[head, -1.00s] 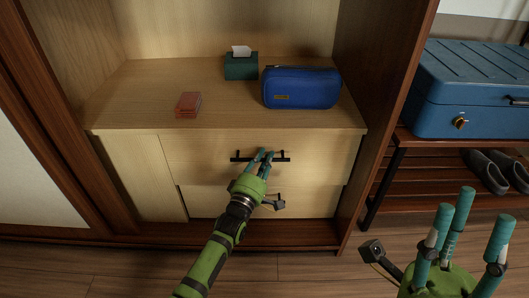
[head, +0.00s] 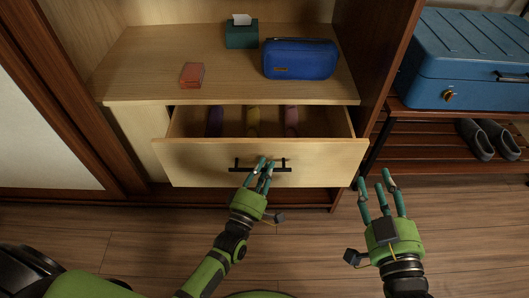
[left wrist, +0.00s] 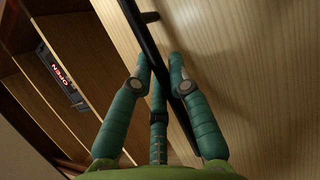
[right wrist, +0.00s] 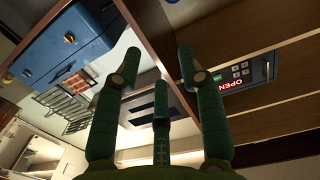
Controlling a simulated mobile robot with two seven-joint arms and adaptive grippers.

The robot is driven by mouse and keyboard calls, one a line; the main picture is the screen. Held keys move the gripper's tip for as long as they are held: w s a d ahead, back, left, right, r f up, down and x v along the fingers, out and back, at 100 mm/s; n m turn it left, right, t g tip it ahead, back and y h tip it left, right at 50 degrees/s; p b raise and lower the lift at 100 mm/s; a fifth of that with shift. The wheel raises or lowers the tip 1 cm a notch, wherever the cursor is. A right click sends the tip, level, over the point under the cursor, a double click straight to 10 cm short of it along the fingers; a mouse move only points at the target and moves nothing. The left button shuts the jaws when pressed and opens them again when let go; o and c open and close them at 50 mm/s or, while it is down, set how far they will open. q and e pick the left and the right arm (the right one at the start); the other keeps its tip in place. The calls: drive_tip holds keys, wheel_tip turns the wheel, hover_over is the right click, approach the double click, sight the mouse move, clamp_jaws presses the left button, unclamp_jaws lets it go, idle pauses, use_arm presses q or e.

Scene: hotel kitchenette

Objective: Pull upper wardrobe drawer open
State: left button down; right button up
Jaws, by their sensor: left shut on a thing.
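The upper wardrobe drawer (head: 200,163) is pulled well out, and its light wood front stands clear of the cabinet. Its black bar handle (head: 282,169) also shows in the left wrist view (left wrist: 143,38). My left gripper (head: 263,168) is shut on this handle, with the teal fingers around the bar. Inside the drawer lie a dark purple item (head: 215,122), a yellow item (head: 253,121) and a pink item (head: 291,121). The lower drawer is hidden behind the open one. My right gripper (head: 376,180) is open and empty, right of the drawer.
On the wardrobe shelf are a red box (head: 192,75), a green tissue box (head: 241,36) and a blue pouch (head: 300,60). A blue suitcase (head: 470,62) sits on a rack at right, with grey slippers (head: 478,140) below. The floor in front is clear.

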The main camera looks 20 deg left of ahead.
use_arm(q)
drive_tip(key=s+d+p, duration=0.3)
drive_tip(key=s+d, duration=0.1)
drive_tip(key=s, duration=0.9)
drive_tip(key=shift+s+p, duration=0.25)
drive_tip(key=shift+p, duration=0.05)
use_arm(e)
drive_tip(key=s+d+f+m+g+h, duration=0.1)
drive_tip(key=s+d+f+g+h, duration=0.1)
drive_tip(key=s+d+f+g, duration=0.2)
drive_tip(key=s+d+f+g+h, duration=0.2)
drive_tip(key=s+d+f+g, duration=0.2)
drive_tip(key=s+f+g, duration=0.5)
wheel_tip(320, 180, down, 4)
drive_tip(key=shift+s+d+f+m+h, duration=0.15)
drive_tip(key=shift+s+m+h, duration=0.2)
drive_tip(key=shift+s, duration=0.4)
use_arm(q)
drive_tip(key=c, duration=1.2)
unclamp_jaws()
drive_tip(key=shift+o, duration=0.2)
